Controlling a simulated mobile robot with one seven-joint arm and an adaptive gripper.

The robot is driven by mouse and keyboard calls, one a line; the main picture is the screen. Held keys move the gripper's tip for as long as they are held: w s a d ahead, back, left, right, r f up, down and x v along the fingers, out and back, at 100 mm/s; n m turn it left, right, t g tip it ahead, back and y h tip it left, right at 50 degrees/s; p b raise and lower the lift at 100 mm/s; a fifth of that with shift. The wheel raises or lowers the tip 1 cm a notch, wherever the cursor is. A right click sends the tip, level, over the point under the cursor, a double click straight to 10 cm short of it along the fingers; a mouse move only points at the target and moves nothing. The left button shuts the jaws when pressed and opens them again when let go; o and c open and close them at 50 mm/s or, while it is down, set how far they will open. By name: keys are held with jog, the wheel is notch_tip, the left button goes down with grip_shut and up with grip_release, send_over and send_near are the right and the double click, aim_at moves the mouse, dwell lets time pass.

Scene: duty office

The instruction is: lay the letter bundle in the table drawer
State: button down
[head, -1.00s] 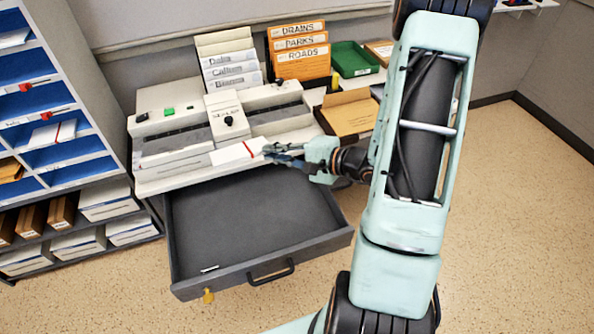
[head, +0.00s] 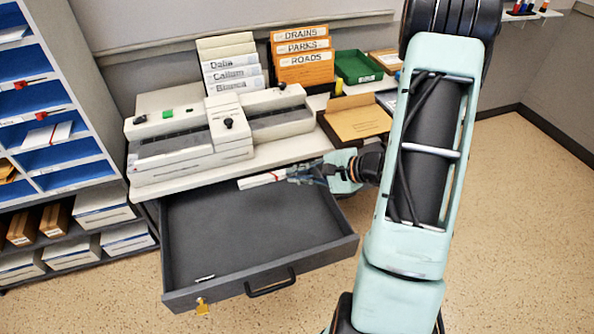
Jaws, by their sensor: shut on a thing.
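The letter bundle (head: 258,180) is white with a red band. My gripper (head: 292,175) is shut on its right end, and the bundle juts out to the left, over the back part of the drawer. The table drawer (head: 245,236) is dark grey and pulled open. It holds only a small pale item (head: 204,279) near its front left. A key with a yellow tag (head: 201,306) hangs at the drawer front beside the black handle (head: 270,284).
A pale machine (head: 195,140) stands on the table above the drawer. A shelf unit with blue slots (head: 60,150) stands at the left.

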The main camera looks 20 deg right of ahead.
notch_tip(320, 180, down, 12)
jog(key=b, duration=1.1)
jog(key=shift+r, duration=0.25)
jog(key=c, duration=2)
grip_release()
jog(key=shift+o, duration=0.2)
jog(key=shift+r, duration=0.1)
jog(key=v, duration=1.2)
